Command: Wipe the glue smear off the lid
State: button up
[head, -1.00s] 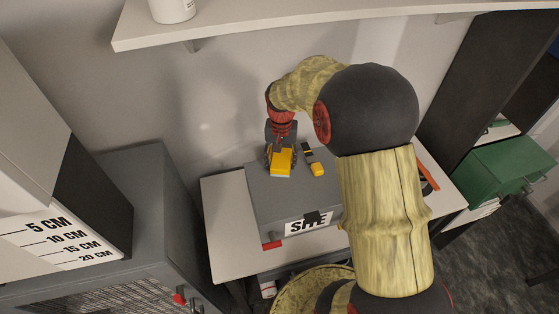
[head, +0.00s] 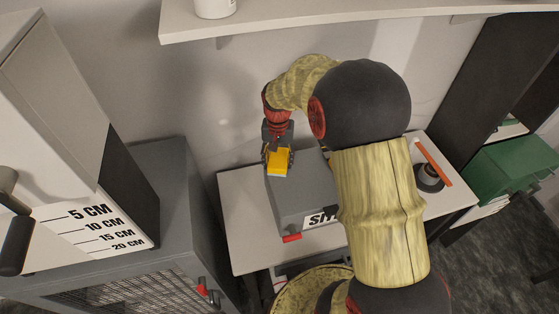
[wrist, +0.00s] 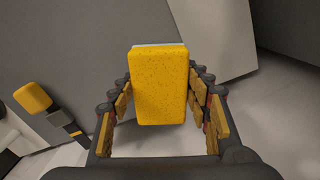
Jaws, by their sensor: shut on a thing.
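My gripper (head: 278,160) is shut on a yellow sponge (wrist: 159,88); its fingers press the sponge's two sides in the wrist view. In the head view the sponge (head: 277,168) is at the left end of the grey box (head: 290,205), over or beside its lid (head: 300,172). I cannot tell whether it touches the lid. My arm hides much of the box's right side. No glue smear can be made out.
A tool with a yellow end (wrist: 33,97) and dark handle lies left in the wrist view. The box stands on a white table (head: 240,235). A dark round object (head: 429,178) and an orange-red bar (head: 434,162) are at right. A shelf (head: 300,22) hangs above.

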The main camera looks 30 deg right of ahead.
jog(key=r, duration=0.1)
jog(key=r+p, duration=0.1)
jog(key=r, duration=0.2)
jog(key=shift+d, duration=0.35)
jog(key=shift+a+r+p, duration=0.15)
jog(key=shift+r+p, duration=0.2)
jog(key=shift+p, duration=0.15)
jog(key=shift+r+p, duration=1.05)
jog(key=shift+r, duration=0.65)
